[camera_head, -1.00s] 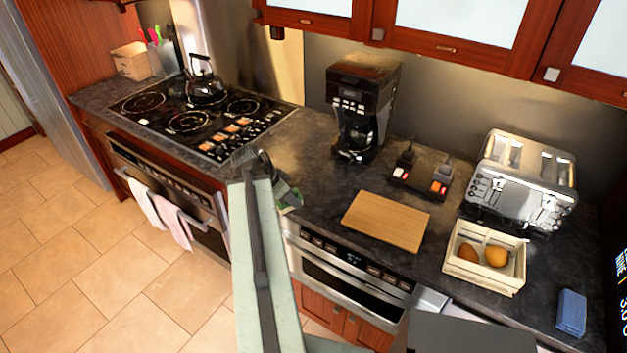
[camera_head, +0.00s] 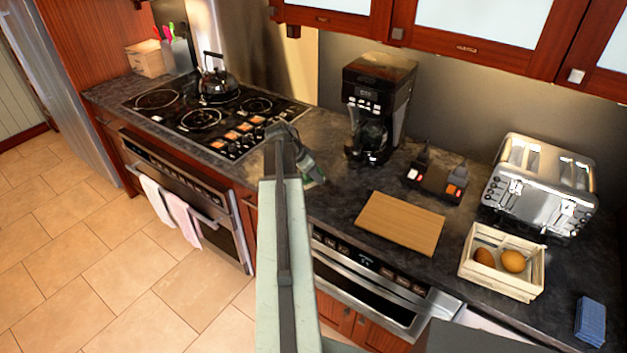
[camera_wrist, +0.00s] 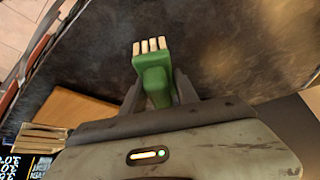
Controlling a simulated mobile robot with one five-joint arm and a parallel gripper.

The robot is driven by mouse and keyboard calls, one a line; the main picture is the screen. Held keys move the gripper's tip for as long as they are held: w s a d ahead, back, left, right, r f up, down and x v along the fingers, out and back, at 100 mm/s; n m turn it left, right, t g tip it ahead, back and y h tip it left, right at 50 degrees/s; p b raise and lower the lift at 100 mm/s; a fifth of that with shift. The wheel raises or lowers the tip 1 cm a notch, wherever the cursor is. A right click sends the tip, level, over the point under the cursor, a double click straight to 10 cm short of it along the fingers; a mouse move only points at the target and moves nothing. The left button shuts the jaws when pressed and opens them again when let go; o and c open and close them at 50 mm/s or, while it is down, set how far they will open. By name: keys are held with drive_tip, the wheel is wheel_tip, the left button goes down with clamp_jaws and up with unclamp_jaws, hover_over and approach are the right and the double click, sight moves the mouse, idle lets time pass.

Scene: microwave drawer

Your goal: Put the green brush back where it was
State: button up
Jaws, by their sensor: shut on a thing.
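The green brush (camera_wrist: 155,75) with pale bristle tufts is clamped between the two fingers of my gripper (camera_wrist: 160,93) in the wrist view. Its bristle end points away from my wrist, over the dark countertop (camera_wrist: 235,45). In the head view my gripper (camera_head: 306,168) is above the counter between the stove and the coffee maker. Only a small green bit of the brush shows there, mostly hidden by my gripper. I cannot tell whether the brush touches the counter.
A wooden cutting board (camera_head: 400,222) lies right of my gripper, with a coffee maker (camera_head: 376,105) behind. A crate with eggs (camera_head: 502,280), a toaster (camera_head: 540,190) and a blue cloth (camera_head: 590,322) are farther right. A stove with a kettle (camera_head: 217,82) is left.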

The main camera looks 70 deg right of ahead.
sight(315, 182)
drive_tip(key=f+b, duration=0.2)
drive_tip(key=d+f+b, duration=0.1)
drive_tip(key=f+b, duration=0.1)
drive_tip(key=shift+s, duration=0.15)
drive_tip(key=shift+w+a+r, duration=0.1)
drive_tip(key=shift+w+r, duration=0.1)
drive_tip(key=shift+f, duration=0.2)
drive_tip(key=o, duration=1.2)
drive_tip(key=shift+r, duration=0.1)
